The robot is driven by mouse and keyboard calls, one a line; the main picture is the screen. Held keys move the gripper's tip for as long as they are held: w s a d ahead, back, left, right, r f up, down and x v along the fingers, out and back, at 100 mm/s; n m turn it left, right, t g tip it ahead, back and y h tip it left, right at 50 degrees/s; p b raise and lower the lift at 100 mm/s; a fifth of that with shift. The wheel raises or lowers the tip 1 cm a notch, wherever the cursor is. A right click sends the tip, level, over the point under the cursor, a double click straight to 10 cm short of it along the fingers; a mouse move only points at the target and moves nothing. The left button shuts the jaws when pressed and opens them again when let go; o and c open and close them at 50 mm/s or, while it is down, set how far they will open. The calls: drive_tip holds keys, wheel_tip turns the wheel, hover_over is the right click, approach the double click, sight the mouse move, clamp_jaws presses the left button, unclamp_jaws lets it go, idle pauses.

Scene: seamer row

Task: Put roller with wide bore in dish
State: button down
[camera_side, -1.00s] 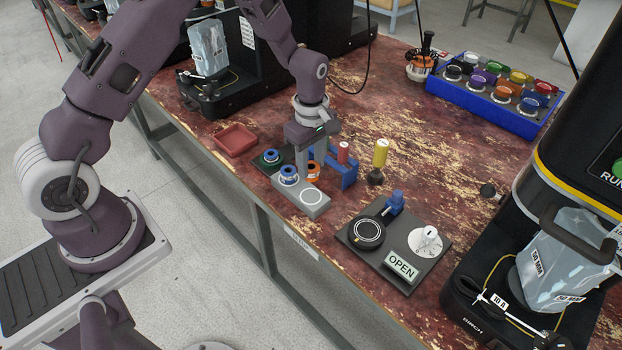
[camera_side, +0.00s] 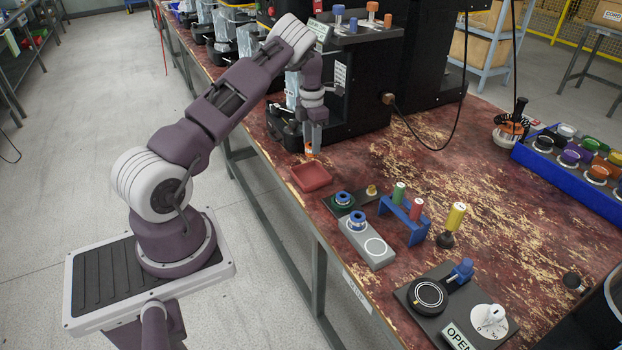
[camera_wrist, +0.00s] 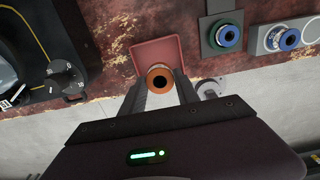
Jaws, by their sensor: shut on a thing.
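My gripper (camera_side: 312,142) is shut on an orange roller (camera_side: 309,151) and holds it in the air near the dish. In the wrist view the orange roller (camera_wrist: 159,77) sits between the fingers, its dark round bore facing the camera. The red square dish (camera_side: 311,177) lies on the bench; the wrist view shows its bare pink-red floor (camera_wrist: 150,52) behind the roller. Another blue roller (camera_side: 357,220) stands on a grey block (camera_side: 374,247) beside an empty white ring.
A black machine (camera_side: 350,80) rises behind the dish. A blue crate of coloured-lid items (camera_side: 573,165) is at right. The bench's front edge is close to the dish.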

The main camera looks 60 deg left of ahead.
hover_over(311, 178)
wheel_tip(311, 178, down, 10)
drive_tip(key=shift+r, duration=0.1)
drive_tip(key=c, duration=0.9)
unclamp_jaws()
drive_tip(key=shift+f, duration=0.2)
